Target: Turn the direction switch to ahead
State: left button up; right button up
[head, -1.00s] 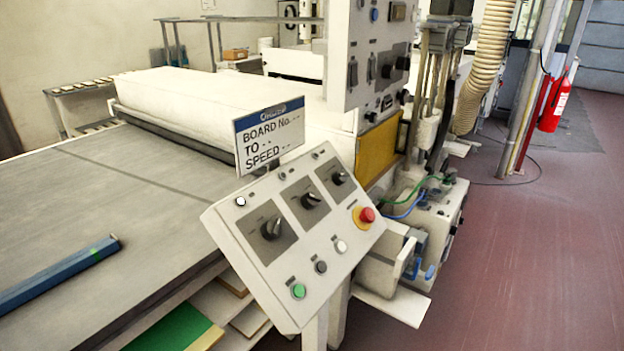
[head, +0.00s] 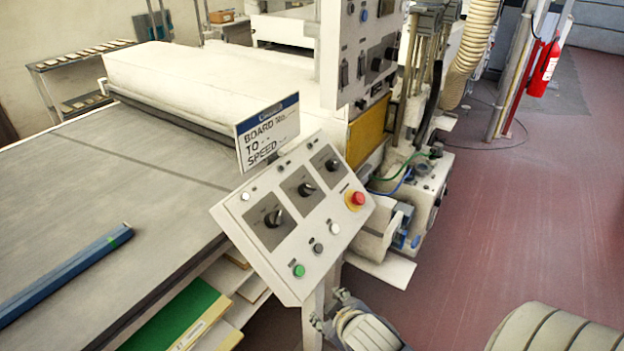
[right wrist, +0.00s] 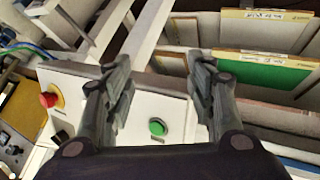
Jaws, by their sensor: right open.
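The tilted pale control panel (head: 290,262) stands at the conveyor's near right corner. It carries three black rotary switches on grey plates: left (head: 274,217), middle (head: 306,189) and right (head: 332,164). Their labels are too small to read, so I cannot tell which is the direction switch. My right gripper (right wrist: 162,88) is open and empty; in the right wrist view its fingers are either side of the panel's green button (right wrist: 157,127), and I cannot tell the distance. In the head view my right arm shows low, beside and below the panel. My left gripper is not in view.
A red emergency stop (head: 355,199) sits at the panel's right, and a green button (head: 299,271) near its lower edge. A sign (head: 268,130) stands behind the panel. A blue bar (head: 65,275) lies on the conveyor. Reddish floor (head: 500,210) is free at right.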

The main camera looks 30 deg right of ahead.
jog(key=w+d+r+n+t+h, duration=0.1)
jog(key=w+d+r+n+t, duration=0.3)
jog(key=w+r, duration=0.45)
jog(key=w+d+r+n+t, duration=0.25)
jog(key=w+r+t, duration=0.35)
jog(key=r, duration=0.5)
jog(key=w+a+r+n+y, duration=0.2)
jog(key=a+r+n+y, duration=0.35)
jog(key=n, duration=0.55)
jog(key=w+a+r+n+y, duration=0.1)
jog(key=a+r+n+y, duration=0.2)
jog(key=r+n+y, duration=0.55)
jog(key=n+g+h, duration=0.7)
jog(key=n+g, duration=0.3)
jog(key=n, duration=0.4)
send_near(312, 186)
jog(key=p+x, duration=0.4)
jog(key=x, duration=0.5)
jog(key=shift+r+p, duration=0.1)
jog(key=shift+p, duration=0.3)
jog(key=shift+w+a+f, duration=0.15)
jog(key=shift+w+f, duration=0.15)
jog(key=shift+f, duration=0.15)
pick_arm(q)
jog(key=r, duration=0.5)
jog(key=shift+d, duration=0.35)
